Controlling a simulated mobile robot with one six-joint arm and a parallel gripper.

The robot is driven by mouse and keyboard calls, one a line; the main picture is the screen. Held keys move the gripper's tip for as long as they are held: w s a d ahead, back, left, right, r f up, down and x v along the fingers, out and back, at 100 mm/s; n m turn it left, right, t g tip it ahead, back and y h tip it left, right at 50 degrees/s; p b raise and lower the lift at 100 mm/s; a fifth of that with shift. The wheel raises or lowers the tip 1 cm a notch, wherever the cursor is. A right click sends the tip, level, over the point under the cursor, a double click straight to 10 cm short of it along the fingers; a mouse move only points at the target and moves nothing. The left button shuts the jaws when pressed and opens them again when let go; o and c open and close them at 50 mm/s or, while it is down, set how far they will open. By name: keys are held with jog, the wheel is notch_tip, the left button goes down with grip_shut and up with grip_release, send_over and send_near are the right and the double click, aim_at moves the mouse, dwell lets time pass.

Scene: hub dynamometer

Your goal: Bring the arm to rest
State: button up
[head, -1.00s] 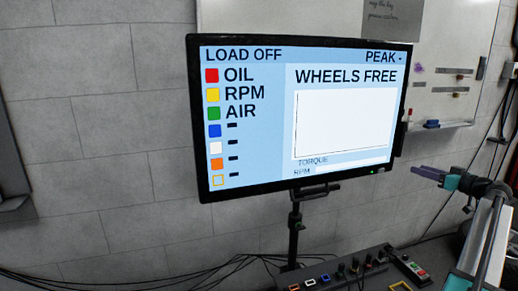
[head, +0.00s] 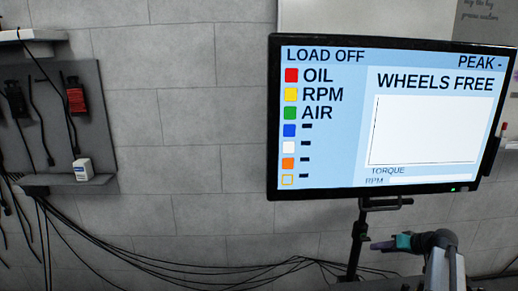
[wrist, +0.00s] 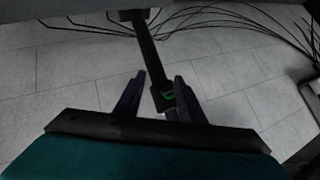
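My gripper (head: 372,246) shows at the lower right of the head view, in front of the lower part of the monitor stand. In the wrist view its two dark fingers (wrist: 159,78) stand apart, with nothing visibly held between them. The black stand pole (wrist: 145,45) runs behind the gap, with a small green-marked part (wrist: 167,96) low on it. I cannot tell how far the pole is from the fingertips.
A monitor (head: 385,118) reads LOAD OFF and WHEELS FREE. Its stand (head: 358,240) is below it. A grey tool panel (head: 98,125) with a shelf and a small white box (head: 83,169) is at left. Black cables (head: 190,268) hang along the wall.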

jog(key=s+a+f+g, duration=0.2)
jog(key=a+f, duration=0.4)
jog(key=a, duration=0.3)
jog(key=s+a+f+g, duration=0.2)
jog(key=a+f, duration=0.4)
jog(key=a, duration=0.3)
jog(key=s+a+f+n+g+h, duration=0.1)
jog(key=s+a+f+g+h, duration=0.1)
jog(key=s+a+f, duration=0.45)
jog(key=s+a+f+g+h, duration=0.3)
jog(key=s+a+f, duration=0.1)
jog(key=s+a, duration=0.55)
jog(key=s+f+g+p, duration=0.1)
jog(key=s+f+g, duration=0.1)
jog(key=s+f, duration=0.6)
jog(key=s+f+g+p, duration=0.1)
jog(key=s+f+g, duration=0.2)
jog(key=s+f, duration=0.5)
jog(key=s, duration=0.8)
jog(key=shift+s+f, duration=0.25)
jog(key=shift+f, duration=0.15)
